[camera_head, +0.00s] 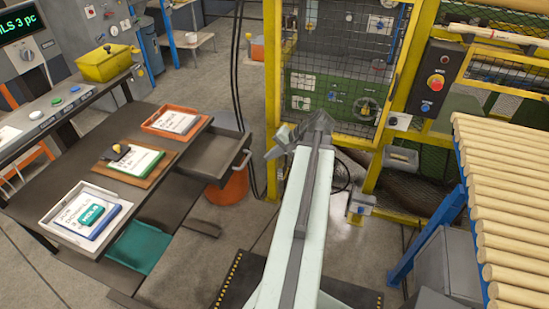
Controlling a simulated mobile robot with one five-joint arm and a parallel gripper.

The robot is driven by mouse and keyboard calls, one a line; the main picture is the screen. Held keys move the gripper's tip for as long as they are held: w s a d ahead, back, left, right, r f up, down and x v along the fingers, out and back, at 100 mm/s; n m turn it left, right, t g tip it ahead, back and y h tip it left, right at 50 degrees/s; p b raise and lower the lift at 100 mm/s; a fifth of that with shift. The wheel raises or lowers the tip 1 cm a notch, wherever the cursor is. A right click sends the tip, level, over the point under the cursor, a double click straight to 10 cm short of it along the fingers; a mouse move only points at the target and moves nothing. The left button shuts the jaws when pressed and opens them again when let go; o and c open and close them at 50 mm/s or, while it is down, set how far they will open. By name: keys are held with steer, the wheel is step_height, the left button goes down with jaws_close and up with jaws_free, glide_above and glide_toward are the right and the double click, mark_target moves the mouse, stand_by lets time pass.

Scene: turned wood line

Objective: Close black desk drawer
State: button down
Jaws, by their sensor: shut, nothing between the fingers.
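The black desk (182,188) stands at the left with a dark top. Its drawer (212,152) is pulled out on the right side near the far end. The drawer's inside looks empty, and a handle (242,157) sits on its front. My gripper (284,139) is at the end of my pale arm, to the right of the drawer front in the picture. It is shut and empty, and it appears apart from the handle.
An orange tray (203,123), a wooden board (113,171) and a white tray (53,219) lie on the desk. An orange bin (232,187) stands below the drawer. A yellow mesh guard (270,80) is behind my gripper; wooden rods (500,190) lie at right.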

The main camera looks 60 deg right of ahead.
steer(key=w+a+f+b, duration=0.1)
steer(key=w+f+b, duration=0.2)
steer(key=w, duration=0.4)
steer(key=shift+a+f, duration=0.35)
steer(key=shift+f, duration=0.4)
